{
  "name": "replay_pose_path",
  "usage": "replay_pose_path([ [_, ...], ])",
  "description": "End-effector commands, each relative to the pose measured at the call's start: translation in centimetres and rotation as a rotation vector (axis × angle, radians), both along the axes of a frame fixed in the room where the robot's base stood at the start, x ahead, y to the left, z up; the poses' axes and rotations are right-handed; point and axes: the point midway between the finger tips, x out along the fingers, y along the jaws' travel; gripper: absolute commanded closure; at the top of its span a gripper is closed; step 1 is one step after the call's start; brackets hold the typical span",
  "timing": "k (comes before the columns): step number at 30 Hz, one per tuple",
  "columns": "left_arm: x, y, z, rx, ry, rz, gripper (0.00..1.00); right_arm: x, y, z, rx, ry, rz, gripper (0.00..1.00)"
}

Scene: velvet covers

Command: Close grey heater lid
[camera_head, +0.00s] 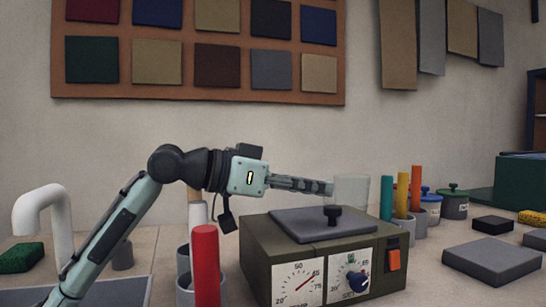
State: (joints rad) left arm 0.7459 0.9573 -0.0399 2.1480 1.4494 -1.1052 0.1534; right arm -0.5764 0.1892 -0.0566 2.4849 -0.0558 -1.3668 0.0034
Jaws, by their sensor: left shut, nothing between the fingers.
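The heater (340,262) is an olive box with two dials and an orange switch on its front. Its grey lid (305,225) with a black knob (332,213) lies across the top, looking flat or nearly so; I cannot tell whether a small gap is left under it. My left gripper (325,188) is shut and empty, pointing right, and appears above the lid's back part. It looks apart from the lid and the knob. My right gripper is not in view.
A red cylinder (206,265) stands in a pot left of the heater. Coloured rolls (402,195) in cups and lidded pots (453,204) stand to its right. A pale cylinder (352,192) is behind it. A grey slab (492,260) lies at right; a white tap (45,212) is at left.

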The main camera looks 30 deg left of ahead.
Motion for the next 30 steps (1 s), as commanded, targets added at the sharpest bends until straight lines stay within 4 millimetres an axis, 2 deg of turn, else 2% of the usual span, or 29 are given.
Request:
replay_pose_path([
  [17,0.0,0.0,0.4,0.004,-0.006,0.0,1.0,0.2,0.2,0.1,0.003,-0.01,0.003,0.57],
  [20,0.0,0.0,1.4,0.003,-0.009,0.0,1.0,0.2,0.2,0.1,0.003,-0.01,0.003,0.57],
  [30,-0.1,0.0,7.2,0.003,-0.011,0.001,1.0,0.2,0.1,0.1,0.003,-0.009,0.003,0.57],
])
